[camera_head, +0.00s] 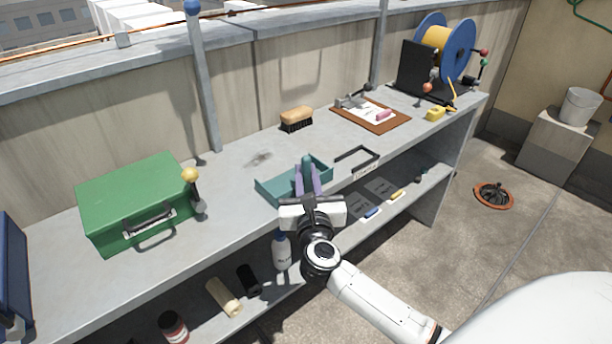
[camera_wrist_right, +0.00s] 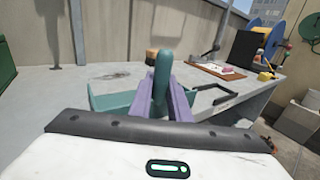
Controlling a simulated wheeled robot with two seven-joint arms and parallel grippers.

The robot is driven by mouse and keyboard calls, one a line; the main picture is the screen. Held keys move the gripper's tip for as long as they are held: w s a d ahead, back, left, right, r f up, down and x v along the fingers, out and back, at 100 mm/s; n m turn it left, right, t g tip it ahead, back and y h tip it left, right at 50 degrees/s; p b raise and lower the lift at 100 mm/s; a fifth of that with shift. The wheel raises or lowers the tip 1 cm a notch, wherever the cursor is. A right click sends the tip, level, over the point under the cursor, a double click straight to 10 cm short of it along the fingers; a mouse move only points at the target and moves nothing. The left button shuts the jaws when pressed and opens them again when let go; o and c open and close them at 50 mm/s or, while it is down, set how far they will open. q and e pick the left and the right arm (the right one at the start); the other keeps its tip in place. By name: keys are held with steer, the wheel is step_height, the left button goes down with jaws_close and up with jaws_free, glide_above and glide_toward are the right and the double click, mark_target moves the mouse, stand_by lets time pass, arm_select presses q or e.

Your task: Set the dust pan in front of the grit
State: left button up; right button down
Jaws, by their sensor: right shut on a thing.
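The teal dust pan (camera_head: 268,191) is at the front edge of the grey bench, a shallow tray with low walls and an upright teal handle. My right gripper (camera_head: 308,180) is shut on that handle, its purple fingers on either side of it; the handle also shows in the right wrist view (camera_wrist_right: 161,80). I cannot tell whether the pan touches the bench top. The grit (camera_head: 259,158) is a dark smudge on the bench, behind and a little left of the pan, apart from it. It also shows in the right wrist view (camera_wrist_right: 113,76). My left gripper is not in view.
A brush (camera_head: 296,119) stands behind the pan. A green case (camera_head: 138,200) is to the left, with a yellow-knobbed lever (camera_head: 192,185) beside it. A black frame (camera_head: 356,158) lies right of the pan, and a clipboard (camera_head: 370,115) further back. Bench around the grit is clear.

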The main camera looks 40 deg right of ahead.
steer(key=shift+f, duration=0.1)
steer(key=c, duration=1.7)
jaws_free()
steer(key=shift+o, duration=0.2)
